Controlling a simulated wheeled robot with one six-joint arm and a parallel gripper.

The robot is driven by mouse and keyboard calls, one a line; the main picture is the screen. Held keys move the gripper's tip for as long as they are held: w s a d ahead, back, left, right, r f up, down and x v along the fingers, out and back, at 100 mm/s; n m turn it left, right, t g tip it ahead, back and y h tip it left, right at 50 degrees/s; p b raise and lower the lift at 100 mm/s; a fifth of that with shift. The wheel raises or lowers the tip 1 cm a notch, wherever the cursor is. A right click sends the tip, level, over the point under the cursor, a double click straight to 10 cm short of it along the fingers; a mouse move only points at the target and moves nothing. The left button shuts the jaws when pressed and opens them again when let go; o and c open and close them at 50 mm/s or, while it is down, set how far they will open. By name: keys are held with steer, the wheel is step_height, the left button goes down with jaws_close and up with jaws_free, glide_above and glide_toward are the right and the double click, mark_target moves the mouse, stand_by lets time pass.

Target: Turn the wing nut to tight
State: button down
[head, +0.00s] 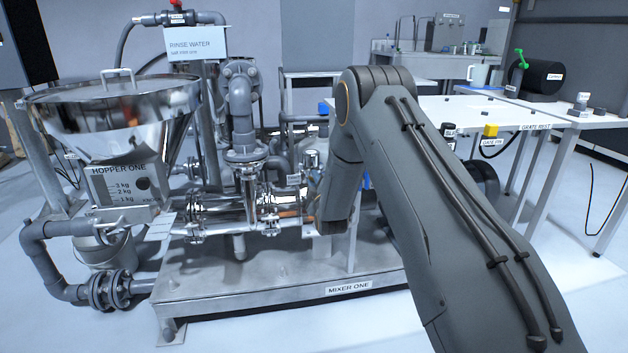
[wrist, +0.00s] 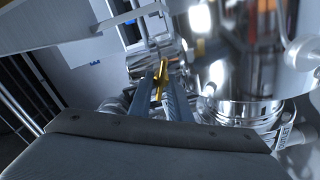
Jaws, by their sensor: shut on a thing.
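The brass-coloured wing nut (wrist: 158,84) shows in the middle of the wrist view, between the two grey fingers of my gripper (wrist: 160,90). My gripper is shut on the wing nut, with a finger on either side of it. The wing nut sits by a shiny steel clamp and pipe fitting, and part of it is hidden by the fingers. In the head view my own arm hides the gripper and the wing nut. How tight the nut is cannot be told.
Shiny pipework (head: 215,215) stands on the mixer base (head: 250,292), close to my arm. The steel hopper (head: 120,108) is at the left, with a bucket (head: 105,250) below. A white table (head: 550,118) stands at the right. Polished steel parts (wrist: 245,108) crowd the wrist view's right side.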

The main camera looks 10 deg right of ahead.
steer(key=m, duration=0.2)
steer(key=m+p, duration=0.1)
steer(key=shift+d+r+m, duration=0.1)
steer(key=shift+r+m, duration=0.1)
steer(key=shift+m, duration=0.2)
steer(key=m, duration=0.3)
steer(key=shift+d+m+p, duration=0.15)
steer(key=shift+m+p, duration=0.15)
steer(key=shift+p, duration=0.05)
steer(key=m, duration=0.3)
steer(key=shift+d+r+m+p, duration=0.1)
steer(key=shift+d+m+p, duration=0.05)
steer(key=shift+m+p, duration=0.2)
steer(key=m, duration=0.4)
steer(key=shift+d+p, duration=0.2)
steer(key=shift+p, duration=0.15)
steer(key=m, duration=0.6)
steer(key=shift+d+m+p, duration=0.25)
steer(key=shift+m+p, duration=0.1)
steer(key=m, duration=0.3)
steer(key=shift+d+f+m, duration=0.1)
steer(key=shift+f+m, duration=0.2)
steer(key=shift+f, duration=0.05)
steer(key=shift+f+m, duration=0.1)
steer(key=shift+m, duration=1.7)
